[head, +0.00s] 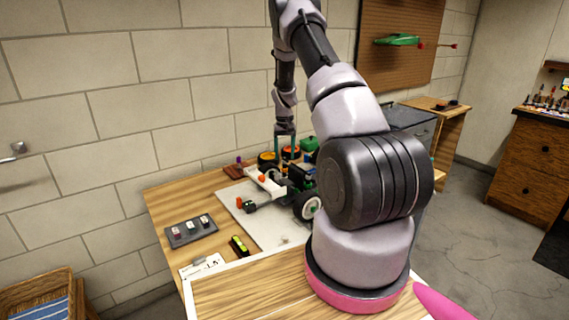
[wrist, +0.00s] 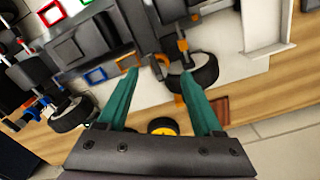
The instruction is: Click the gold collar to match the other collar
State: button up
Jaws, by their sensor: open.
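The racecar, with a black chassis and white-rimmed wheels, stands on a white mat (head: 237,209) on the wooden workbench. One of its wheels (head: 307,206) shows in the head view, and another wheel (wrist: 200,72) shows in the wrist view. My gripper (wrist: 160,74) has two teal fingers spread apart above the car beside this wheel, with nothing held between them. A small gold-orange part (wrist: 182,45) sits on a dark rod next to the wheel. Another orange part (wrist: 127,62) is by the left fingertip. I cannot tell which is the gold collar. In the head view my arm hides part of the car.
A dark tray (head: 191,232) with small parts, a black-and-yellow tool (head: 239,245) and a paper card (head: 202,266) lie on the left of the bench. A yellow-hubbed wheel (wrist: 163,126) lies near the wall edge. The block wall stands close behind.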

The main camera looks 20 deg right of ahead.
jog(key=shift+r, duration=2.75)
jog(key=s+a+r+t, duration=0.1)
jog(key=s+a+r, duration=0.25)
jog(key=r, duration=0.55)
jog(key=s+a+r+t+y, duration=0.1)
jog(key=s+a+r, duration=0.25)
jog(key=r, duration=0.45)
jog(key=s+a+r+t, duration=0.1)
jog(key=s+a+r, duration=0.3)
jog(key=r, duration=0.5)
jog(key=s+a+r+t, duration=0.2)
jog(key=s+a+r, duration=0.2)
jog(key=s, duration=0.9)
jog(key=s+a+r+m+t+y, duration=0.1)
jog(key=s+a+r, duration=0.3)
jog(key=s, duration=1)
jog(key=shift+t, duration=0.6)
jog(key=shift+a, duration=0.1)
